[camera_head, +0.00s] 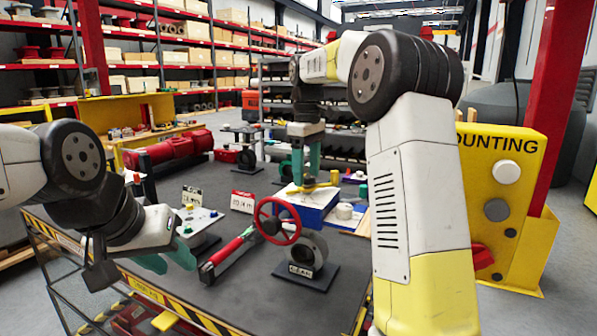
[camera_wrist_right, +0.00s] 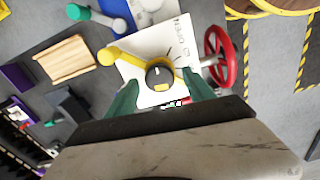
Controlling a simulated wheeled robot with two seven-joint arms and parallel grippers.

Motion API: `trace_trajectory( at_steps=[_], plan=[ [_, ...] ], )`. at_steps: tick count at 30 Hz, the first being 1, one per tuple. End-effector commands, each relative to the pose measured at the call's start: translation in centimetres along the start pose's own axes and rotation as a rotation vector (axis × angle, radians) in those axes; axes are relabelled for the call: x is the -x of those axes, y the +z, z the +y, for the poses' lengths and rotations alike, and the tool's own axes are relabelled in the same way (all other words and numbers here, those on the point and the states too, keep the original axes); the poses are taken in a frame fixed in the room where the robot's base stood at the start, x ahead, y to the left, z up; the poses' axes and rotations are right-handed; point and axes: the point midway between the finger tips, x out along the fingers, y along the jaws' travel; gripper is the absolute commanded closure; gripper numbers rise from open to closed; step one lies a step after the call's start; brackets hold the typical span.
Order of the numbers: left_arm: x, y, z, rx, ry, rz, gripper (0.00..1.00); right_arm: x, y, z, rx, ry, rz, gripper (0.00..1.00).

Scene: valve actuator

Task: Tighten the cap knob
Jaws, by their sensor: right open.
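The cap knob (camera_wrist_right: 158,74), round and black with a yellow mark, sits on a white plate in the right wrist view. A yellow lever (camera_wrist_right: 122,55) extends from beside it to the upper left. In the head view the yellow lever (camera_head: 318,186) lies on top of a blue box (camera_head: 305,207). My right gripper (camera_head: 306,178) points down over the box. In the wrist view its green fingers (camera_wrist_right: 160,84) are apart, on either side of the knob; contact cannot be told. My left gripper (camera_head: 170,258) is low at the left, its green fingers apart and empty.
A red handwheel (camera_head: 277,221) on a grey valve stands in front of the box. A red-handled tool (camera_head: 228,250) and a button panel (camera_head: 197,217) lie to the left. A yellow mounting panel (camera_head: 505,190) stands at the right.

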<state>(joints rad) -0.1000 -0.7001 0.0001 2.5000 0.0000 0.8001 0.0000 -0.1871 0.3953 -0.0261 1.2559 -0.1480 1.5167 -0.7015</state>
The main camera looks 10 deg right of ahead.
Motion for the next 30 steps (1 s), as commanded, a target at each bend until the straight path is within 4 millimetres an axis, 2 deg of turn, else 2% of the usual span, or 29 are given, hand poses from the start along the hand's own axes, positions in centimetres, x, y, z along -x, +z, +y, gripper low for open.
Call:
trace_trajectory(
  at_steps=[6,15,23,30],
  plan=[
    [0.00,0.00,0.00,0.000,0.000,0.000,0.64,-0.01,0.00,0.01,0.000,0.000,0.000,0.40],
    [0.00,0.00,0.00,0.000,0.000,0.000,0.64,0.00,-0.01,0.02,0.000,0.001,0.000,0.99],
    [0.00,0.00,0.00,0.000,0.000,0.000,0.64,0.00,-0.02,0.03,-0.025,0.001,0.000,1.00],
    [0.00,0.00,0.00,0.000,0.000,0.000,0.64,-0.04,-0.05,0.02,-0.138,0.000,0.000,1.00]
  ],
)
